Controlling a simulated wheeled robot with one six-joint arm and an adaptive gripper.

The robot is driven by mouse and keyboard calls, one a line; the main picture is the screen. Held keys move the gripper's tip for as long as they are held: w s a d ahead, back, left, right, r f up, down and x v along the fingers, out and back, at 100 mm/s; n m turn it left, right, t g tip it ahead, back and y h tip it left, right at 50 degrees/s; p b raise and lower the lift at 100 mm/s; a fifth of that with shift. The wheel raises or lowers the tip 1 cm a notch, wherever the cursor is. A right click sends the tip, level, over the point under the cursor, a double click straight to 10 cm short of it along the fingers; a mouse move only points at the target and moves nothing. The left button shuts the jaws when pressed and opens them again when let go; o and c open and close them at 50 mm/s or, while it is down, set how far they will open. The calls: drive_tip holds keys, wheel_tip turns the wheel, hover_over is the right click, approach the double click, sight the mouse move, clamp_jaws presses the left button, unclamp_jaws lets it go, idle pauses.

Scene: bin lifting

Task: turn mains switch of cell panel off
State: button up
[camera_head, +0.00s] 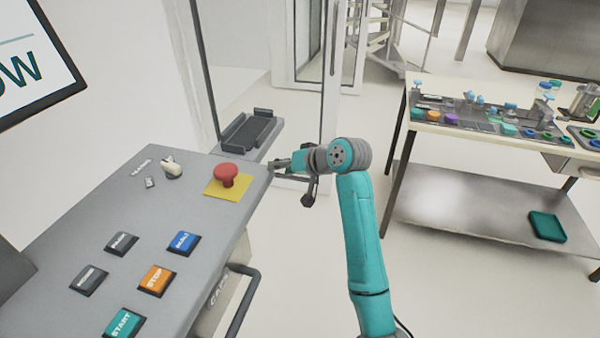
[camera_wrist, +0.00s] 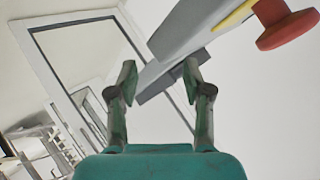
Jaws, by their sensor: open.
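The cell panel (camera_head: 193,225) is a grey sloped console at the left of the head view. The mains switch (camera_head: 172,169) is a pale knob near the panel's far edge, beside a "MAINS" label. My gripper (camera_head: 273,168) is at the panel's far right corner, just right of the red mushroom button, apart from the switch. In the wrist view my gripper (camera_wrist: 160,75) shows two spread fingers with nothing between them. The panel's grey edge (camera_wrist: 196,35) is beyond the fingers there. The mains switch does not show in the wrist view.
The red button (camera_head: 227,174) on its yellow plate stands between my gripper and the switch; it also shows in the wrist view (camera_wrist: 285,25). Several push buttons, including STOP (camera_head: 157,280), lie nearer. A grey tray (camera_head: 249,133) is behind. A workbench (camera_head: 425,128) stands right across clear floor.

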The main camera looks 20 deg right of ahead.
drive_tip(key=shift+s+d+f, duration=0.35)
drive_tip(key=shift+d+f, duration=0.15)
drive_tip(key=shift+f, duration=0.3)
